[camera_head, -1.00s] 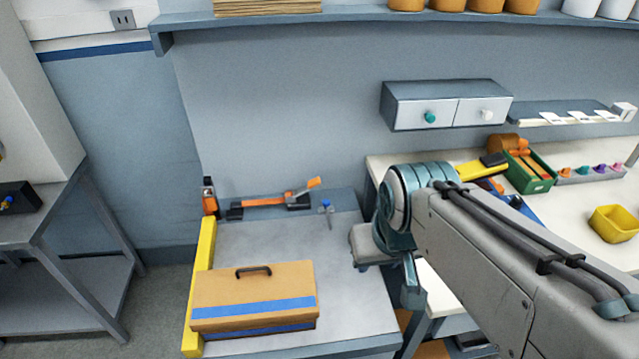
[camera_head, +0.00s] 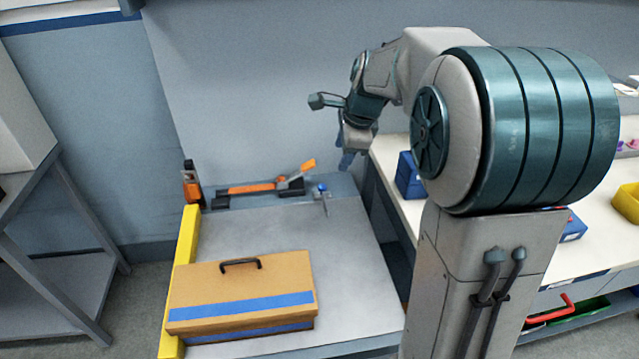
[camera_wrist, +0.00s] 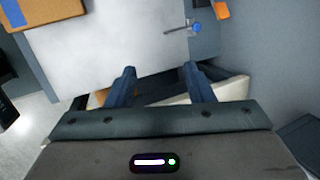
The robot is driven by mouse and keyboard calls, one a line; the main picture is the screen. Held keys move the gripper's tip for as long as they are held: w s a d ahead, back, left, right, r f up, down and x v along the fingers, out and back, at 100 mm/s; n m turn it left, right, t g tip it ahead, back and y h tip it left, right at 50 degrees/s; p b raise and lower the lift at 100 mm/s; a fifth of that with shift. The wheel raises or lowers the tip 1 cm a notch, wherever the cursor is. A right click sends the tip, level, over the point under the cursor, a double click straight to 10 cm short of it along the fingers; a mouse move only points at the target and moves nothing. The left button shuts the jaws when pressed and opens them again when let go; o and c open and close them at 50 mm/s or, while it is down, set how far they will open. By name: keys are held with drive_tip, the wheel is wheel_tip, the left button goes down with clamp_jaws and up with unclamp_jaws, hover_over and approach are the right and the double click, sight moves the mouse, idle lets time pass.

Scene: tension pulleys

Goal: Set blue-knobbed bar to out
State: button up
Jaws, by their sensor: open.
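The blue-knobbed bar (camera_head: 324,198) is a small thin metal bar with a blue knob at the back right of the grey worktable (camera_head: 345,265). In the wrist view the blue knob (camera_wrist: 197,28) shows near the top, with the thin bar pointing left from it. My gripper (camera_wrist: 161,72) is open and empty, its two dark blue fingers spread apart. In the head view my gripper (camera_head: 346,160) hangs above and to the right of the knob, apart from it. The finger details are small there.
A tan toolbox (camera_head: 240,283) with a blue stripe stands at the table's front left, by a yellow edge strip (camera_head: 182,260). An orange-and-black clamp-like device (camera_head: 262,188) lies left of the bar. A white bench (camera_head: 395,160) with blue boxes is to the right.

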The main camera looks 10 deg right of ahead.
sight(323, 186)
drive_tip(key=w+d+f+m+b, duration=0.2)
drive_tip(key=w+f+m+b, duration=0.4)
drive_tip(key=w+f+m, duration=0.8)
drive_tip(key=shift+n, duration=0.7)
drive_tip(key=x, duration=0.5)
drive_tip(key=w+x, duration=0.1)
drive_tip(key=x, duration=0.5)
drive_tip(key=w+b+x, duration=0.1)
drive_tip(key=x, duration=0.4)
drive_tip(key=shift+w+d+r, duration=0.1)
drive_tip(key=shift+r, duration=0.05)
